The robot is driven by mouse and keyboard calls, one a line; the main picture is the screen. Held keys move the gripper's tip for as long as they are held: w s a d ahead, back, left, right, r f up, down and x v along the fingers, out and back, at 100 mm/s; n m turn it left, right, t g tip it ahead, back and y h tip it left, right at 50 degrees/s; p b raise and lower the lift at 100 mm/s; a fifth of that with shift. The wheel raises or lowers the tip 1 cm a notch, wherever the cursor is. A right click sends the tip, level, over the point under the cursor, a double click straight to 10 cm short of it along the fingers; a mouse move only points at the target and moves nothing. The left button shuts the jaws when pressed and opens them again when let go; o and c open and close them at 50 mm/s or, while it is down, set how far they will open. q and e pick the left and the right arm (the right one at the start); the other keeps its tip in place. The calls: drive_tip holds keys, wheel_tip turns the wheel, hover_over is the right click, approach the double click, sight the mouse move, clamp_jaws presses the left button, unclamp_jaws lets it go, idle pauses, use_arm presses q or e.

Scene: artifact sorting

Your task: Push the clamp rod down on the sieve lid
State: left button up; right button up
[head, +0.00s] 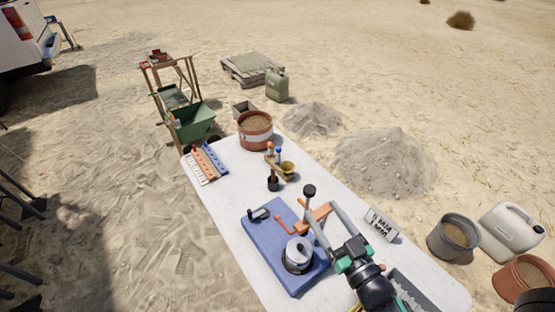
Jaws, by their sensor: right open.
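A blue mat (262,232) lies on the white table. On it stands a round sieve with a silver-grey lid (298,250) and a dark lower part. A red-orange bent lever (286,223) is at its upper left. An orange bar (314,214) and a black knob (309,190), seemingly parts of the clamp rod, show just above the lid in the picture. My right gripper (319,213) is open, with its grey fingers on either side of the orange bar. I cannot tell whether they touch it. My left gripper is not in view.
A small black object (259,214) lies on the mat. A wooden stand with tools (277,168), a reddish sand-filled sieve (256,130) and coloured racks (207,160) are farther up the table (235,185). A lettered white block (381,224) lies right of my arm.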

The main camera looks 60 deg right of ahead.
sight(306, 186)
drive_tip(key=shift+w+d, duration=0.1)
drive_tip(key=shift+d, duration=0.2)
drive_tip(key=p+x, duration=0.4)
drive_tip(key=x, duration=0.5)
drive_tip(key=shift+w+d, duration=0.15)
drive_tip(key=shift+w, duration=0.2)
drive_tip(key=shift+w+d+f, duration=0.15)
drive_tip(key=shift+w+d, duration=0.2)
drive_tip(key=shift+w, duration=0.1)
clamp_jaws()
idle(0.4)
